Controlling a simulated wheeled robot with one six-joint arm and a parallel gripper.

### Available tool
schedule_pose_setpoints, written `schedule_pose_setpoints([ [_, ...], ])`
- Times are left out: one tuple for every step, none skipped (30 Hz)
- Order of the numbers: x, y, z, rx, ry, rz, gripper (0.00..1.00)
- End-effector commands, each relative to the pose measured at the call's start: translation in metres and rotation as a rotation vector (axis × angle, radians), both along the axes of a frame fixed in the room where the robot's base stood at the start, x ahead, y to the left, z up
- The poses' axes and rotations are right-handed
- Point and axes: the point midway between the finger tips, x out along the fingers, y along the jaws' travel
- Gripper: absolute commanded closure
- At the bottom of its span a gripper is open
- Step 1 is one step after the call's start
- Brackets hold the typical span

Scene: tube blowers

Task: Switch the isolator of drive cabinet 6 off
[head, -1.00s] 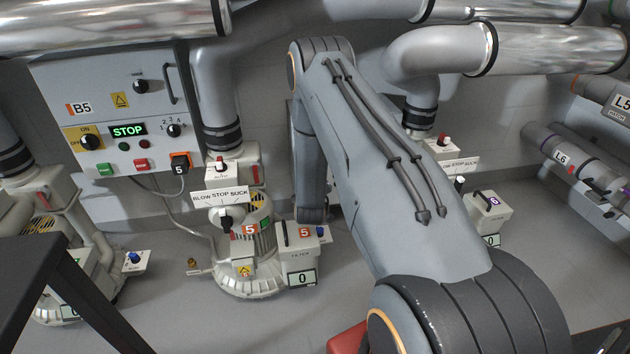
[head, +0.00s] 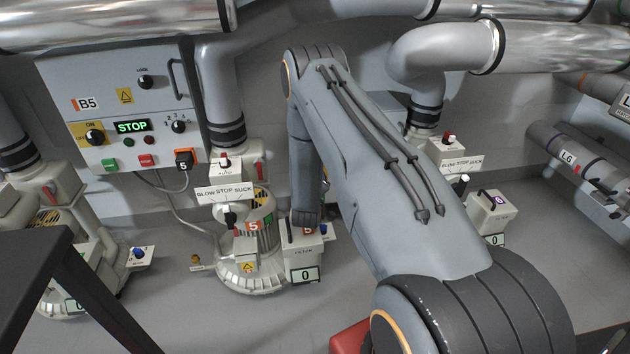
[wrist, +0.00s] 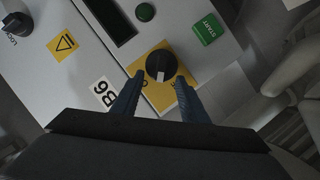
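Drive cabinet 6, a pale panel (wrist: 68,90) labelled B6 (wrist: 103,92), shows tilted in the wrist view. Its isolator is a round black knob (wrist: 160,62) with a pale pointer mark, on a yellow plate (wrist: 150,48). The pointer faces the gripper side of the picture. The plate's lettering is mostly covered by my fingers. My gripper (wrist: 159,80) is open, its two blue fingers apart on either side of the knob's near edge. I cannot tell whether they touch it. In the head view my arm hides this cabinet and the gripper.
A green START button (wrist: 207,29), a dark display (wrist: 108,18) and a LOCK knob (wrist: 17,25) are on the same panel. In the head view, cabinet B5 (head: 105,83) stands at left with STOP lit. Pipes and blowers crowd around my arm; some floor (head: 200,325) is clear.

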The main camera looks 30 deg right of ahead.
Motion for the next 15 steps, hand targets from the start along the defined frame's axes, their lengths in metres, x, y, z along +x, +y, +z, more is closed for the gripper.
schedule_pose_setpoints([
  [-0.0007, -0.0002, -0.0008, 0.001, 0.001, 0.000, 0.51],
  [-0.0006, -0.0002, -0.0007, 0.001, 0.001, 0.000, 0.46],
  [-0.0005, -0.0001, -0.0005, 0.000, 0.001, -0.001, 0.44],
  [-0.0003, -0.0001, -0.0004, 0.000, 0.000, 0.000, 0.44],
  [-0.0002, 0.0000, -0.0003, 0.000, 0.000, 0.000, 0.44],
  [0.0000, 0.0001, -0.0002, 0.000, 0.000, 0.000, 0.44],
  [0.0000, 0.0001, -0.0001, 0.000, 0.000, 0.000, 0.44],
  [0.0001, 0.0001, 0.0000, 0.000, -0.001, 0.001, 0.44],
  [0.0002, 0.0002, 0.0001, 0.000, -0.001, 0.001, 0.44],
  [0.0001, 0.0004, 0.0002, 0.000, -0.001, 0.001, 0.44],
  [-0.0004, 0.0007, 0.0005, 0.000, -0.001, 0.001, 0.44],
  [-0.0016, 0.0016, 0.0010, 0.000, 0.000, 0.001, 0.44],
  [-0.0032, 0.0028, 0.0017, 0.000, 0.000, 0.001, 0.44],
  [-0.0053, 0.0043, 0.0025, 0.000, 0.000, 0.001, 0.44],
  [-0.0092, 0.0069, 0.0039, 0.000, 0.000, 0.002, 0.44],
])
